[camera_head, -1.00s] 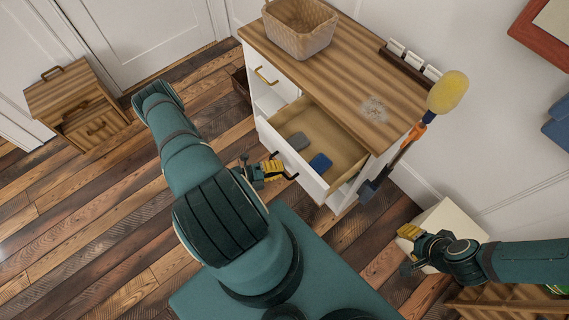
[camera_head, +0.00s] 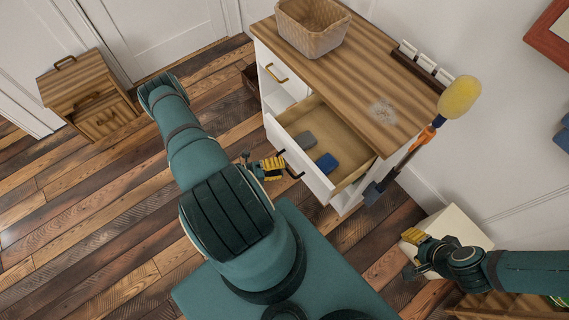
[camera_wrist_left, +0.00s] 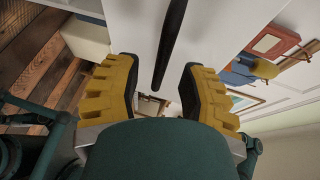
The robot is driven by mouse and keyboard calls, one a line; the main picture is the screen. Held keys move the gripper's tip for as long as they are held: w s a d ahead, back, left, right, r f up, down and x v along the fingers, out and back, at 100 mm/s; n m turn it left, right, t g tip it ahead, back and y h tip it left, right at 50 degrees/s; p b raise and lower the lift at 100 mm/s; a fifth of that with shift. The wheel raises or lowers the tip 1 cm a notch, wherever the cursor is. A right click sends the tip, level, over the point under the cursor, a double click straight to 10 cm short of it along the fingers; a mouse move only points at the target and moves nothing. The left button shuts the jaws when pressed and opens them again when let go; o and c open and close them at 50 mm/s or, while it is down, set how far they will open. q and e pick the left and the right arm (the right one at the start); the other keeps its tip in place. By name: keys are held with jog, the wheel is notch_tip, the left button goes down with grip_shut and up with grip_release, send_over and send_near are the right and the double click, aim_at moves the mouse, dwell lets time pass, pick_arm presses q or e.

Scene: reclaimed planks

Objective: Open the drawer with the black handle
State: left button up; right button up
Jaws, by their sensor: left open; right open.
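The drawer (camera_head: 300,163) with the black handle (camera_head: 294,174) is the upper right drawer of a white cabinet with a wooden top. It stands pulled out, its inside visible from above. My left gripper (camera_head: 280,167) is open just in front of the drawer front, its yellow fingers pointing at the handle. In the left wrist view, the black handle (camera_wrist_left: 171,45) runs up from between and beyond the open fingers (camera_wrist_left: 160,88), against the white front. It does not look gripped. My right gripper (camera_head: 418,255) is open and empty, lower right, away from the drawer.
The drawer holds a grey item (camera_head: 303,142) and a blue item (camera_head: 326,163). A basket (camera_head: 312,30) stands on the cabinet top. A yellow-headed duster (camera_head: 459,97) leans at the cabinet's right end. A small wooden cabinet (camera_head: 85,95) stands at left. Floor between is clear.

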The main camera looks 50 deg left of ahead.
pick_arm(q)
jog(key=v, duration=1)
